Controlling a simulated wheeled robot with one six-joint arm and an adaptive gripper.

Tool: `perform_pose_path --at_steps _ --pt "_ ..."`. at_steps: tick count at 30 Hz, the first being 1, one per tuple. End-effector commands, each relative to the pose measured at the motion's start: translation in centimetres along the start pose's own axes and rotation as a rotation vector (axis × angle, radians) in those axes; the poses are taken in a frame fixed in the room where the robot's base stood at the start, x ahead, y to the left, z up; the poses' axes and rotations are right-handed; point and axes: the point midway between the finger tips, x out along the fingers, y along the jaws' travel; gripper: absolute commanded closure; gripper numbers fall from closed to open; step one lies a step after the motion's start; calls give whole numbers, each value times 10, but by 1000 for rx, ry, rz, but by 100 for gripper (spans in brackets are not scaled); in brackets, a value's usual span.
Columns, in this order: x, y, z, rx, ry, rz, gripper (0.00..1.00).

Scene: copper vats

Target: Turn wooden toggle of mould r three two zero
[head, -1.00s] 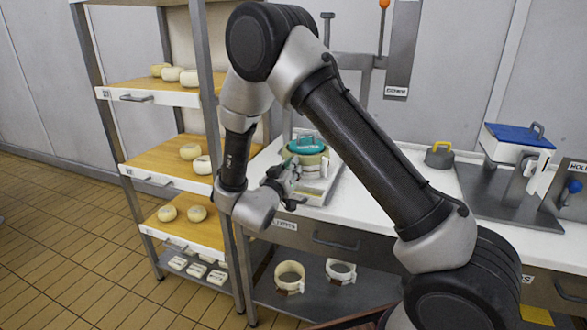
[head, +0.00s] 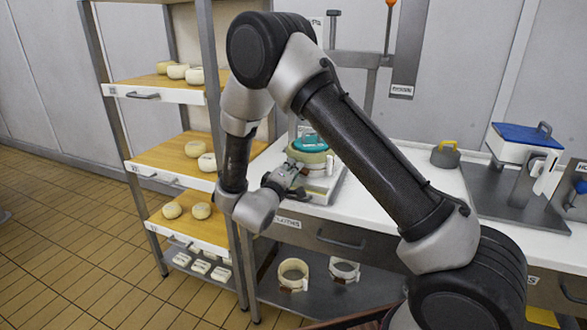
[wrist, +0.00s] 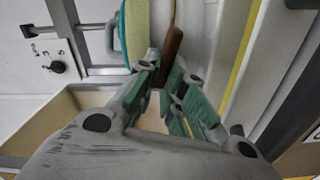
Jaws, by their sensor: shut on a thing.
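The mould (head: 313,158) is a cream ring with a teal lid (head: 310,143), on a pale stand on the white counter. In the wrist view the mould's side (wrist: 137,30) and its teal edge show at the top. A brown wooden toggle (wrist: 172,44) sticks up between the tips of my gripper (wrist: 166,78), alongside the mould. The gripper's green-padded fingers are shut on the toggle. In the head view my gripper (head: 288,178) is at the mould's front left, and the toggle cannot be made out. The mould's label is not readable.
A shelf rack with cheeses on wooden boards (head: 172,153) stands close on the left. Two cream moulds (head: 293,273) sit on the lower shelf. A yellow-handled grey weight (head: 445,154) and a blue-lidded white box (head: 525,137) are on the right. A press column rises behind.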

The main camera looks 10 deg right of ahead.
Motion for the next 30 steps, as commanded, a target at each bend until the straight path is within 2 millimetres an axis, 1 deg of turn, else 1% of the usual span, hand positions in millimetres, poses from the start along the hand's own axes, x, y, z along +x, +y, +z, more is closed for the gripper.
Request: perform_pose_path --at_steps 6,12,19,30 --pt "0 -3 0 -154 0 1 100" --pt "0 -6 1 -248 0 1 100" --pt "0 -6 1 -301 0 0 100" --pt "0 -7 1 -310 0 0 100"
